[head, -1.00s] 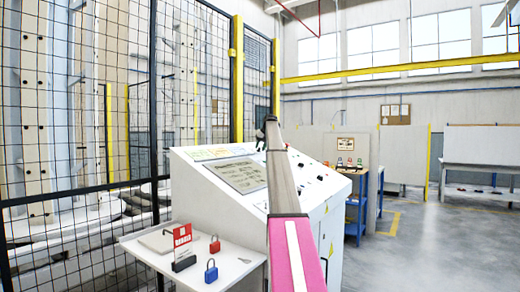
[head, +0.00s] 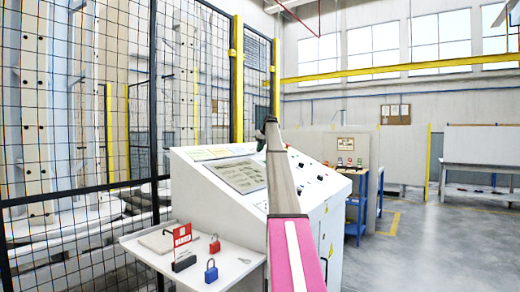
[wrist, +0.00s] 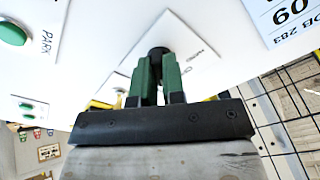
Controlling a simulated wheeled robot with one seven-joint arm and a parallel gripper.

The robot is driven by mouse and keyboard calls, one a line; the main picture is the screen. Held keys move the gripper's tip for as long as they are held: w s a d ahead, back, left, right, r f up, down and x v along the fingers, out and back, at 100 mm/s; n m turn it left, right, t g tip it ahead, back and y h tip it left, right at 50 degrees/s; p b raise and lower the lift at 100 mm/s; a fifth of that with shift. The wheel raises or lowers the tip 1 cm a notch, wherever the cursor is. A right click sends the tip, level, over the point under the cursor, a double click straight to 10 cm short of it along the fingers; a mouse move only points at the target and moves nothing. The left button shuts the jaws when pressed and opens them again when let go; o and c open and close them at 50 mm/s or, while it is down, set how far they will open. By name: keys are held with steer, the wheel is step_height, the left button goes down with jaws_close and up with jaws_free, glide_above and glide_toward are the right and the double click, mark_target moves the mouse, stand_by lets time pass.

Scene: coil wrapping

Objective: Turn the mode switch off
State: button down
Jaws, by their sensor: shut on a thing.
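The mode switch (wrist: 158,52) is a dark round knob on the white panel, seen in the wrist view at the tips of my gripper. My gripper (wrist: 157,75) has two green fingers shut on this knob, one on each side. Lettering on the panel beside it is partly readable, and the fingers hide most of the knob, so its pointing direction cannot be told.
A green PARK button (wrist: 12,33) and a smaller green button (wrist: 26,106) are on the panel. A side shelf (head: 150,243) holds a red padlock (head: 214,244), a blue padlock (head: 211,270) and a red sign (head: 182,235). A mesh fence (head: 80,110) stands at left. The floor at right is clear.

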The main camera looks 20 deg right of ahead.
steer(key=n, duration=0.4)
steer(key=shift+n+y, duration=0.4)
steer(key=shift+n, duration=1.5)
steer(key=c, duration=1.2)
jaws_free()
steer(key=v, duration=1)
steer(key=shift+r, duration=0.35)
